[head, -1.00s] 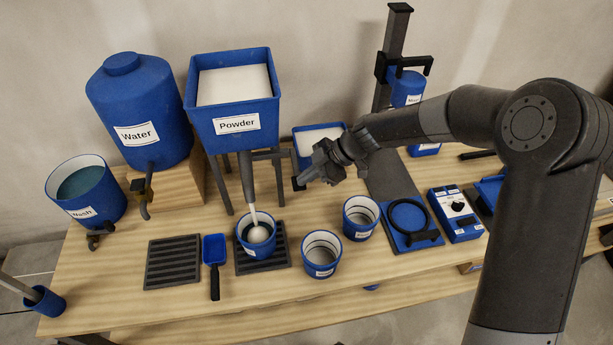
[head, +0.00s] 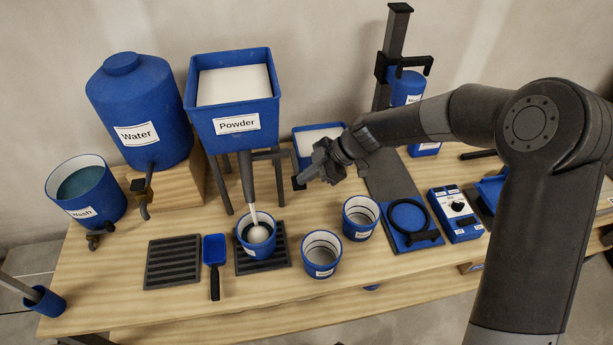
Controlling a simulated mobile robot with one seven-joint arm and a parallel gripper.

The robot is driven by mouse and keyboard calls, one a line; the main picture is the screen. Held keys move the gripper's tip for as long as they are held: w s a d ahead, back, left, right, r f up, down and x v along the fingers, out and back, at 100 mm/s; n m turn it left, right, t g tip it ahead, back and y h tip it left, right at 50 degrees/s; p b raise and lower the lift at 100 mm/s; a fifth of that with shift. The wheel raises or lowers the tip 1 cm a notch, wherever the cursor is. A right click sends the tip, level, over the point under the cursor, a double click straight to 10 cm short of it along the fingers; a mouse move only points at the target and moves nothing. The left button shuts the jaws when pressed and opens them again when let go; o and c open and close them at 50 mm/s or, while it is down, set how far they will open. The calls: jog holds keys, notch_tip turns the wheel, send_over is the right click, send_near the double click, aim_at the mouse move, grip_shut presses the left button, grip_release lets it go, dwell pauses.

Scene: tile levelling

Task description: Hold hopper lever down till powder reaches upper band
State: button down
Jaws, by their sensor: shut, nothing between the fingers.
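The blue hopper labelled Powder (head: 236,124) stands on legs at the back, with white powder in its top. A pale stream of powder (head: 253,214) runs from its spout into a blue bucket (head: 248,252) on a dark grate. White powder (head: 258,234) is heaped inside the bucket; its bands cannot be made out. The hopper lever's dark end (head: 298,183) shows right of the hopper. My gripper (head: 305,178) is shut and empty, with its tip at the lever end, seemingly pressing on it. The exact contact is too small to tell.
Two more buckets stand to the right, a near one (head: 321,267) and a farther one (head: 360,230). A blue scoop (head: 214,250) lies left of the filling bucket. A powder bin (head: 312,158) sits behind my gripper. The table's front strip is mostly clear.

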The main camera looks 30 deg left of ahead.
jog(key=shift+r, duration=0.6)
jog(key=s+a+r+v, duration=0.1)
jog(key=v, duration=1.2)
jog(key=shift+s+r, duration=0.3)
jog(key=shift+r, duration=0.1)
jog(key=shift+a, duration=0.1)
